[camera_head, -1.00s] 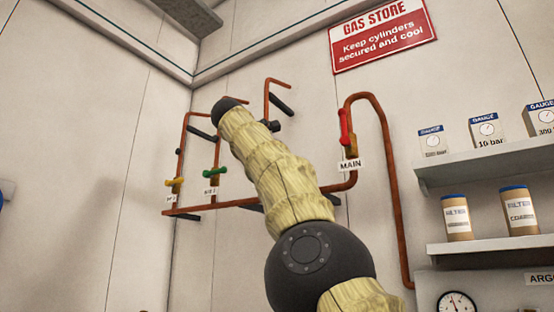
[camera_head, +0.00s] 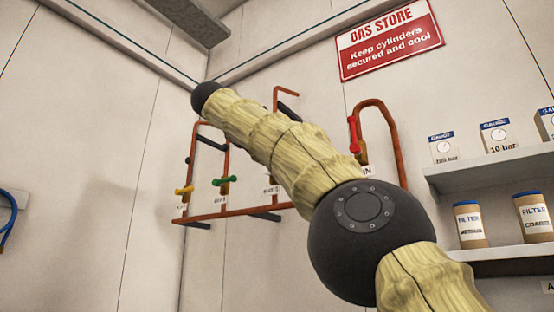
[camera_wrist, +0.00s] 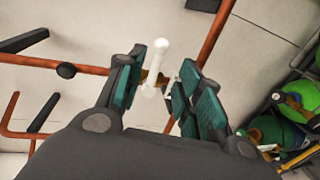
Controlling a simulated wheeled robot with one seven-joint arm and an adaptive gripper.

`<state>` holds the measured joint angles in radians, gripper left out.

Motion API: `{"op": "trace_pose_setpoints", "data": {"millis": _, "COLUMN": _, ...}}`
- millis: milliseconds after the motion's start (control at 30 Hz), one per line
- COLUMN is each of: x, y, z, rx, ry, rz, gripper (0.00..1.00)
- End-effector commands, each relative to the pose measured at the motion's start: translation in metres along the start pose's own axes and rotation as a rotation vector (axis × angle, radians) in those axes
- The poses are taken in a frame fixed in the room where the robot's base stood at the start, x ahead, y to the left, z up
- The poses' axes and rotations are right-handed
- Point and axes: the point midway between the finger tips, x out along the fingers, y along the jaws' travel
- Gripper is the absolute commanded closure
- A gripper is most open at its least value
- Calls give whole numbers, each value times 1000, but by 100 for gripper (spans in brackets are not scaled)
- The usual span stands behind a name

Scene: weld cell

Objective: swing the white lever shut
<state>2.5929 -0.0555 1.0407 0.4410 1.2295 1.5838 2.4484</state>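The white lever (camera_wrist: 154,65) shows in the wrist view as a short white rod with a rounded end. It stands between the two teal-padded fingers of my gripper (camera_wrist: 160,82), close to the left finger. The fingers are apart. I cannot tell whether the left one touches the lever. A brass-coloured valve body shows partly behind the lever on the copper pipe. In the head view my own arm hides the white lever, and my gripper is not visible there.
Copper pipework (camera_head: 235,213) on the wall carries a yellow lever (camera_head: 184,190), a green lever (camera_head: 225,181) and a red lever (camera_head: 353,134). Shelves (camera_head: 490,170) with boxes and cans stand at right. Green cylinders (camera_wrist: 285,115) show at right in the wrist view.

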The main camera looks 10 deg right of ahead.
Motion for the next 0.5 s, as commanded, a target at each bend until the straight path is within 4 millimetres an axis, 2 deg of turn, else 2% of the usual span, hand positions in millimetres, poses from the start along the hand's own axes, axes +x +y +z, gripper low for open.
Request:
{"op": "trace_pose_setpoints", "data": {"millis": 200, "x": -20, "y": 0, "z": 0, "rx": 1, "ry": 0, "rz": 0, "gripper": 64}}
{"op": "trace_pose_setpoints", "data": {"millis": 500, "x": -25, "y": 0, "z": 0, "rx": 0, "ry": 0, "rz": -1, "gripper": 64}}
